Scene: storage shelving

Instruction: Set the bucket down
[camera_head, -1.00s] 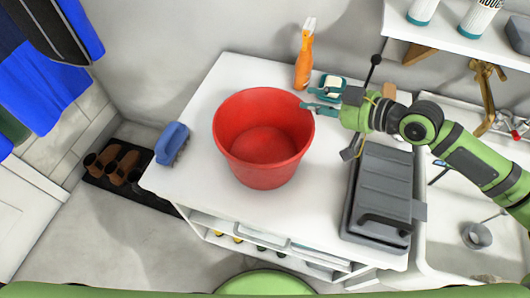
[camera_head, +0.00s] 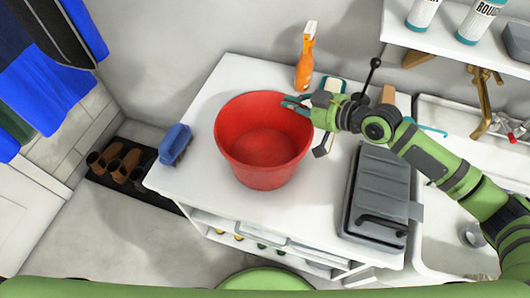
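The red bucket (camera_head: 262,150) stands upright on the white worktop (camera_head: 205,185), with its open top facing up and nothing seen inside. My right gripper (camera_head: 294,103) reaches in from the right, and its teal fingertips are at the bucket's upper right rim, overlapping it in the picture. The fingers look a little apart, but I cannot tell whether they grip the rim. My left gripper is not in view.
An orange spray bottle (camera_head: 305,62) stands behind the bucket. A blue brush (camera_head: 174,144) lies at the left edge of the worktop. A grey case (camera_head: 380,190) lies to the right, beside the sink (camera_head: 440,240). The front left of the worktop is clear.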

